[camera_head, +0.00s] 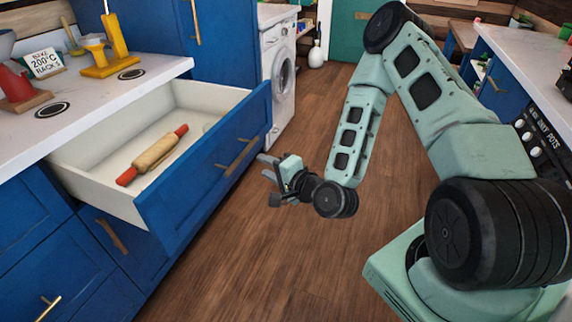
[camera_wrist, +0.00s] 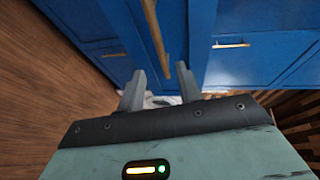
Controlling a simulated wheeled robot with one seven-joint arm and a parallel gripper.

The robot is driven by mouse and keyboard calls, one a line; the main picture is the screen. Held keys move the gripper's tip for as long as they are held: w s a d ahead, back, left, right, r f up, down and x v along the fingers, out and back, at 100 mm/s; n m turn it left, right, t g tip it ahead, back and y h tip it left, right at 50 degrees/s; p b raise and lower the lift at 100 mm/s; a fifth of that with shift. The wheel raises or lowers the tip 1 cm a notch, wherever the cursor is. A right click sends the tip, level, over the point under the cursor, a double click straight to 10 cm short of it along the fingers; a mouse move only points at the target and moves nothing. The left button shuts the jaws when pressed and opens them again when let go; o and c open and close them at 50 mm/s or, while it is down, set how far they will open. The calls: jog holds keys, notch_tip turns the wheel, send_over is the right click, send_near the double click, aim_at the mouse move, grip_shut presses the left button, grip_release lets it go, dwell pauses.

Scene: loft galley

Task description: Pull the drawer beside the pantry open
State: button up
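The blue-fronted drawer (camera_head: 185,195) under the white counter is pulled well out, next to the tall blue cabinet (camera_head: 160,20). Its white inside shows, with a rolling pin (camera_head: 153,156) with red handles lying in it. The brass bar handle (camera_head: 238,157) is on the drawer front. My gripper (camera_head: 264,167) is to the right of that handle, with a small gap between them. In the wrist view my gripper (camera_wrist: 161,88) has its fingers apart with nothing held. A brass handle (camera_wrist: 153,25) on a blue front lies ahead of the fingers there.
Shut blue fronts with brass handles (camera_head: 112,236) are below and left of the drawer. A washing machine (camera_head: 279,80) stands past it. The wooden floor (camera_head: 270,260) is clear in the aisle. A counter with blue cabinets (camera_head: 507,88) is on the right.

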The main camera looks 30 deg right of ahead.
jog(key=p+v, duration=0.5)
jog(key=v, duration=0.1)
jog(key=shift+s+p, duration=0.2)
jog(key=shift+p, duration=0.2)
jog(key=shift+w, duration=0.1)
jog(key=a+r+n+g+y, duration=0.2)
jog(key=a+r+n+g, duration=0.3)
jog(key=a+n+g, duration=0.8)
jog(key=s+a+r+n+g+h, duration=0.1)
jog(key=s+r+n+g+h, duration=0.1)
jog(key=s+r+n+h, duration=0.3)
jog(key=s+r+n, duration=0.2)
jog(key=s+r, duration=0.3)
jog(key=s, duration=0.2)
jog(key=s+r+n, duration=0.2)
jog(key=s+r, duration=0.4)
jog(key=s, duration=0.2)
jog(key=shift+a+g+p, duration=0.15)
jog(key=shift+g+p, duration=0.15)
